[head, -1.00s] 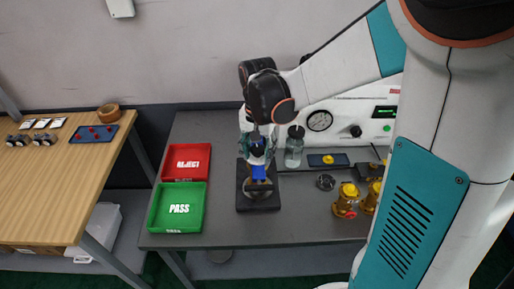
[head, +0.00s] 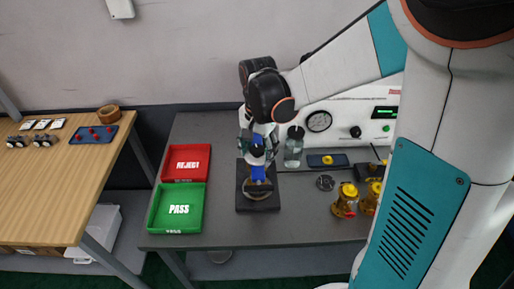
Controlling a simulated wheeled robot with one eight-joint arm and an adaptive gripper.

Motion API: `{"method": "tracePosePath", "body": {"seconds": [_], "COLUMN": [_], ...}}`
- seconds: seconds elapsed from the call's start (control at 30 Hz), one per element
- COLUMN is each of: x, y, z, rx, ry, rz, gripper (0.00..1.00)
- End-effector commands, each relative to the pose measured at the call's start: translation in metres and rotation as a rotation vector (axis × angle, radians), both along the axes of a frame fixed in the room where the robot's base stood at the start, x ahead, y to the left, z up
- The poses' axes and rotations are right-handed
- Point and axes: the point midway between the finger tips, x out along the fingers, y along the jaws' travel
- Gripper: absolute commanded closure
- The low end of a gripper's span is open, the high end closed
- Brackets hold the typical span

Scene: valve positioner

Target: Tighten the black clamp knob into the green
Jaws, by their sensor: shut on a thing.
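The dark square clamp stand (head: 243,202) sits on the grey bench with a round pale part (head: 258,194) in its middle. My gripper (head: 258,177), with blue and white parts, points down over the stand from my arm above. It is shut at the top of the stand's clamp, on what seems to be the black clamp knob. The knob itself is hidden or too small to make out behind the gripper. No green mark on the clamp can be made out from here.
Left of the stand are a red REJECT tray (head: 186,161) and a green PASS tray (head: 178,208). Brass valves (head: 346,200) stand to the right. A glass bottle (head: 293,148) and a white panel with a gauge (head: 319,121) are behind. The bench front is clear.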

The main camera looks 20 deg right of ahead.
Motion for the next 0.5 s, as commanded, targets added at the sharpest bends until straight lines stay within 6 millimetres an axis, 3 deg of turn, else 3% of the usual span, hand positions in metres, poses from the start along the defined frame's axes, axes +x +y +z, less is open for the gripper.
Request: {"method": "tracePosePath", "body": {"seconds": [0.5], "x": [-0.0002], "y": [0.0004], "z": [-0.0012], "rx": [-0.001], "ry": [0.000], "rz": [0.635], "gripper": [0.48]}}
